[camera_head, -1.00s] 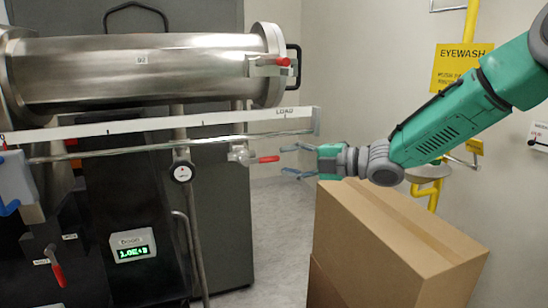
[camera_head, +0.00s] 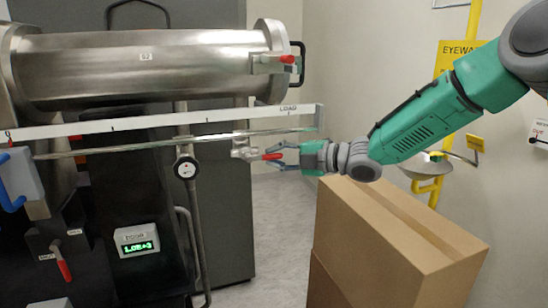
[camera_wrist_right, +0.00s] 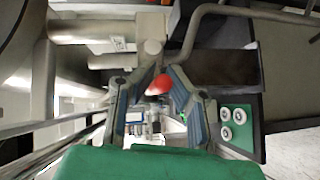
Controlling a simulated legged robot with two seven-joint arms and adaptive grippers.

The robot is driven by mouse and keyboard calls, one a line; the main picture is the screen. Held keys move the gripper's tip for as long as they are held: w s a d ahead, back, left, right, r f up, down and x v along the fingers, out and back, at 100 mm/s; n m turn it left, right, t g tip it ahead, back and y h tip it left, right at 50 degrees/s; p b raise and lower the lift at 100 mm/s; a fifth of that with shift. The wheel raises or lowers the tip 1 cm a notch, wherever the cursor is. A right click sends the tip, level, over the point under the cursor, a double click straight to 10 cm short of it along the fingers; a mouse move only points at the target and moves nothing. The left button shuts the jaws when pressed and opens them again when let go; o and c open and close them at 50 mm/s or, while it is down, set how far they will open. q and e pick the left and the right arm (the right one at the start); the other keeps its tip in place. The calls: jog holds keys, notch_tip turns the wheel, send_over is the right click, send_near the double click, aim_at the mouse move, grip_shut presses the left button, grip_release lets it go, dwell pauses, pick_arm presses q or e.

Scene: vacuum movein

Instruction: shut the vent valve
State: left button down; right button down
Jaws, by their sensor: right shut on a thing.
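The lever points right. My right gripper (camera_head: 274,157) has its fingers on either side of this lever and is shut on it. In the right wrist view the lever's red end (camera_wrist_right: 158,84) shows between the two fingers of my right gripper (camera_wrist_right: 158,95). A second red lever (camera_head: 64,270) hangs tilted downward at the lower left, with small labels beside it. My left gripper is not in view.
A steel cylinder (camera_head: 150,72) with a red-handled latch (camera_head: 287,59) lies above the white scale bar (camera_head: 160,124). A cardboard box (camera_head: 390,235) stands under my right arm. A grey block with a blue handle (camera_head: 12,180) is at the left edge. A gauge display (camera_head: 137,240) glows green.

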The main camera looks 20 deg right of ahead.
jog(key=a+f+m+t+h+b, duration=0.3)
jog(key=m+t+b, duration=0.4)
jog(key=m+b, duration=0.5)
jog(key=a+f+m+t+h+b, duration=0.3)
jog(key=m+t+b, duration=0.5)
jog(key=m+b, duration=0.5)
jog(key=shift+s+a+f+h+b, duration=0.15)
jog(key=shift+a+f+h+b, duration=0.25)
jog(key=shift+h+b, duration=0.6)
jog(key=shift+r+m+t, duration=0.15)
jog(key=shift+m+t, duration=0.15)
jog(key=shift+m, duration=0.1)
jog(key=shift+a, duration=0.1)
jog(key=c, duration=1.7)
grip_release()
jog(key=shift+o, duration=0.7)
jog(key=shift+s+r, duration=0.2)
jog(key=shift+w, duration=0.1)
